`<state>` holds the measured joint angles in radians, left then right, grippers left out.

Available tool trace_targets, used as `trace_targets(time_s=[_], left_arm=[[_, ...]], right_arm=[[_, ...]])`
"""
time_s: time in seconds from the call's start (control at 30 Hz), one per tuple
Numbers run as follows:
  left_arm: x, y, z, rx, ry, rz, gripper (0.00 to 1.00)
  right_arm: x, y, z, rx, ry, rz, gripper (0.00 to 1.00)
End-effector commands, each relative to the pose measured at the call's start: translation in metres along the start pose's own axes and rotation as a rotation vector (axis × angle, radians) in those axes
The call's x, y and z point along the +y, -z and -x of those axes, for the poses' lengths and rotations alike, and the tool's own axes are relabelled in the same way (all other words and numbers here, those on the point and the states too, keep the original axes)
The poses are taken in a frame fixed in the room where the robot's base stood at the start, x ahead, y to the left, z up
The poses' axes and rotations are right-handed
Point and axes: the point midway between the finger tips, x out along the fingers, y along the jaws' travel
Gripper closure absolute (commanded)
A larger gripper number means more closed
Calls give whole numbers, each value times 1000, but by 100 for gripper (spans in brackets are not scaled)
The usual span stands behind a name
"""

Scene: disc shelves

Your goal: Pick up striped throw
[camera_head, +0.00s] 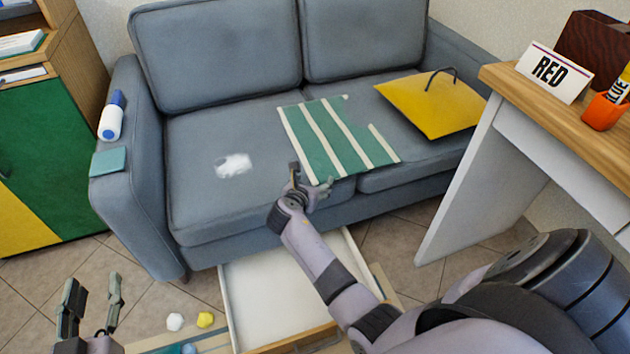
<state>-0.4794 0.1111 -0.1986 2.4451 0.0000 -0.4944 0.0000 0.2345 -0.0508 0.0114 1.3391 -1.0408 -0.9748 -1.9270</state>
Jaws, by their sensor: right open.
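The striped throw (326,133), green with cream stripes, lies flat on the grey sofa's seat, across the middle. Its outline has a step cut into the right side. My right gripper (311,176) is at the throw's front edge, fingers apart. One finger overlaps the throw's near-left corner in the picture; I cannot tell whether it touches. Nothing shows held in it. My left gripper (91,297) is low at the left, away from the sofa, open and empty.
A yellow flat bag (428,104) lies right of the throw, and a white patch (233,165) left of it. A white bottle (111,116) and teal square (109,161) rest on the sofa arm. An open white drawer (265,300) is below. A desk (515,95) stands right.

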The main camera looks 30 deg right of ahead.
Motion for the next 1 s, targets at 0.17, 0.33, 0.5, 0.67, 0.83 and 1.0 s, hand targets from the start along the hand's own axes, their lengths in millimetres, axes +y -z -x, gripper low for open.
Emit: trace_targets(time_s=[0.17, 0.33, 0.5, 0.67, 0.83, 1.0], left_arm=[[0, 1, 0, 4, 0, 0, 60], [1, 4, 0, 24, -2, 0, 60], [1, 4, 0, 23, -2, 0, 60], [1, 4, 0, 23, -2, 0, 60], [1, 4, 0, 23, -2, 1, 60], [1, 4, 0, 23, -2, 1, 60]], right_arm=[[0, 0, -1, 0, 0, 0, 33], [0, 0, -3, 0, 0, 0, 35], [0, 0, -3, 0, 0, 0, 41], [0, 0, -3, -1, -2, 0, 46], [1, -1, -3, -2, -4, -1, 52], [2, -1, -3, -3, -7, -2, 57]])
